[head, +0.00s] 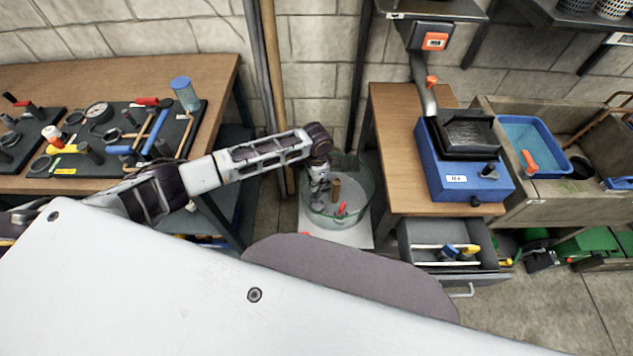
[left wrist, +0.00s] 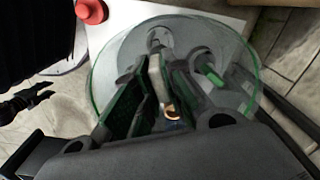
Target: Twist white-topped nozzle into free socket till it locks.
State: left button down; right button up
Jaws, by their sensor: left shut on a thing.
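A clear, round, green-tinted basin (head: 360,216) stands on a white sheet on the floor; it fills much of the left wrist view (left wrist: 97,95). My left gripper (head: 319,190) reaches down into the basin at its left side. In the left wrist view its fingers (left wrist: 160,95) are closed around a slim pale piece (left wrist: 157,78), which looks like the white-topped nozzle. Its lower end is hidden by the fingers. A brown upright peg (head: 336,189) and a red-tipped piece (head: 342,208) stand beside the gripper. A green-tipped piece (left wrist: 212,76) shows in the wrist view. I cannot make out the free socket.
A wooden bench with tool boards (head: 135,135) stands left. A small wooden table (head: 388,140) with a blue machine (head: 465,180) stands right, above an open drawer (head: 445,258). A red knob (left wrist: 91,11) lies outside the basin. A pole (head: 272,70) leans behind.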

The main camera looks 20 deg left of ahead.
pick_arm(q)
jog(key=shift+m+p, duration=0.5)
jog(key=shift+m, duration=0.9)
jog(key=shift+m+p, duration=0.55)
jog(key=shift+m, duration=0.55)
notch_tip(320, 180, down, 2)
jog(key=shift+f+b, duration=0.25)
jog(key=shift+b, duration=0.4)
jog(key=shift+f+b, duration=0.35)
jog(key=shift+f, duration=0.8)
jog(key=shift+f+b, duration=0.15)
jog(key=shift+b, duration=0.15)
pick_arm(e)
jog(key=a, duration=0.1)
jog(key=s+a, duration=0.1)
jog(key=a, duration=0.1)
jog(key=shift+s+a+f, duration=0.15)
jog(key=shift+a+f, duration=0.1)
jog(key=shift+r, duration=0.1)
